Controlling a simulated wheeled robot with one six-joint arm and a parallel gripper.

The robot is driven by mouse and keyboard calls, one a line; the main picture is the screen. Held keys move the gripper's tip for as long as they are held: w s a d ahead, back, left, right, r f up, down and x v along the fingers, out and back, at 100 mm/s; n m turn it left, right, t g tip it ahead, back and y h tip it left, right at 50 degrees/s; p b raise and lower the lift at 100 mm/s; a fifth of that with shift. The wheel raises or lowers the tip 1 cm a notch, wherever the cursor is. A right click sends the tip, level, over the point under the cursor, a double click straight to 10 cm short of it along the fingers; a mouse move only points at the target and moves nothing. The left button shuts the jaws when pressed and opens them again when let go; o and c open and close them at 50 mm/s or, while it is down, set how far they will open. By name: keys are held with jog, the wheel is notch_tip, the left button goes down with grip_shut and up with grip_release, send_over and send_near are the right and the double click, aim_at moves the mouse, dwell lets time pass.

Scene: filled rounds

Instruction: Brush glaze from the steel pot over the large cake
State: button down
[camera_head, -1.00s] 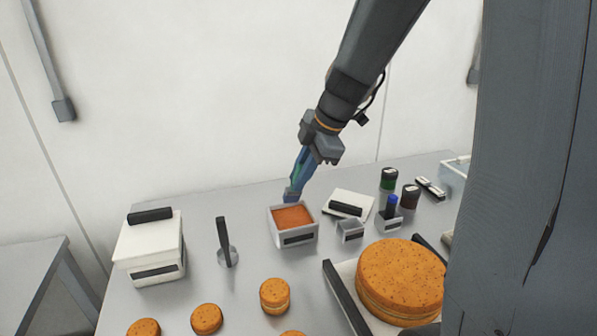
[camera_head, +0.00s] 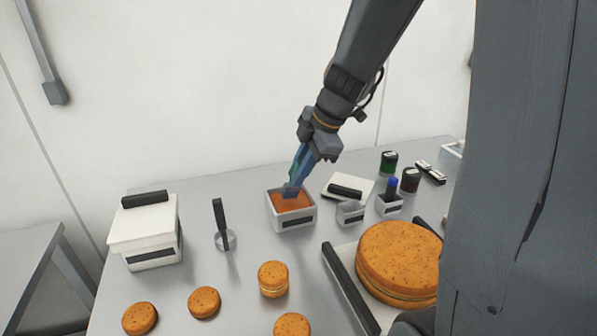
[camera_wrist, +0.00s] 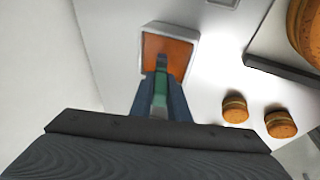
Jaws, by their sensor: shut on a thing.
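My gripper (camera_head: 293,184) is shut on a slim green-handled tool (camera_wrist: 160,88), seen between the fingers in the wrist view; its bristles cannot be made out. The fingertips are at an open square grey container (camera_head: 291,222) with an orange filling (camera_head: 290,203), and the tool's end overlaps the filling. I cannot tell how deep it reaches. A small round steel pot (camera_head: 226,240) with a dark upright handle stands to the left. The large cake (camera_head: 398,262), round, golden and speckled, lies on a white board at right, partly hidden by my own body.
Several small cakes (camera_head: 274,279) stand in front. A lidded white box (camera_head: 146,236) is at left. A white lid with a black handle (camera_head: 347,190), a small empty grey box (camera_head: 350,214), a holder with a blue-topped item (camera_head: 390,204) and dark jars (camera_head: 410,180) stand behind the large cake.

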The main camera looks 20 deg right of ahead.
jog(key=shift+s+f+b, duration=0.1)
jog(key=shift+f+b, duration=0.55)
jog(key=shift+b, duration=0.4)
dwell(2.7)
jog(key=shift+r+p, duration=1.7)
jog(key=shift+r, duration=1.9)
